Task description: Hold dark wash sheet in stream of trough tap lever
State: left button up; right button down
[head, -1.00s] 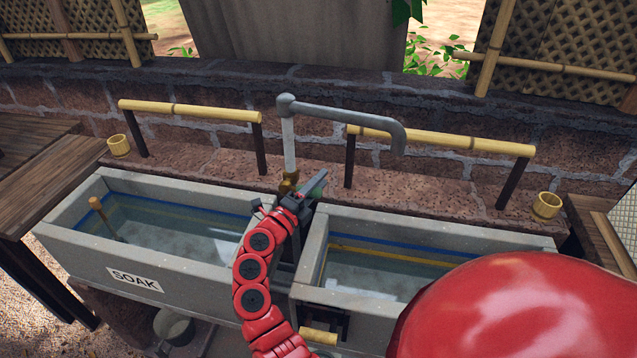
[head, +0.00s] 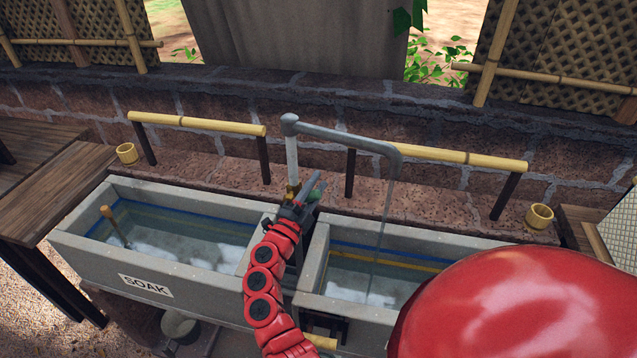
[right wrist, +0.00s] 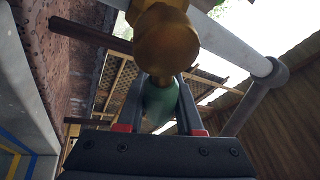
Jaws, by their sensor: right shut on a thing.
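The grey trough tap (head: 291,150) stands between the two basins, with its spout bent over the right basin. A thin stream of water (head: 386,215) falls from the spout into that basin. My right gripper (head: 313,186) is at the brass valve low on the tap. In the right wrist view its fingers (right wrist: 163,85) are shut on the green tap lever (right wrist: 160,104), just below the brass valve body (right wrist: 167,42). My left gripper is not in view. I cannot make out a dark wash sheet in any view.
The left basin (head: 205,275) is marked SOAK and holds water and a wooden stick (head: 114,225). The right basin (head: 318,262) also holds water. Bamboo rails (head: 195,122) stand behind, with bamboo cups (head: 540,215) on the ledge. A wooden table (head: 60,190) is at the left.

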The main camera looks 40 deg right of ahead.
jog(key=shift+w+a+r+n, duration=0.1)
jog(key=shift+r+n, duration=0.2)
jog(key=shift+n, duration=0.2)
jog(key=c, duration=0.5)
grip_release()
jog(key=shift+c, duration=0.2)
jog(key=shift+a+f, duration=0.1)
jog(key=b+v, duration=0.2)
jog(key=v, duration=1.5)
jog(key=shift+f+b, duration=0.15)
jog(key=shift+b, duration=0.2)
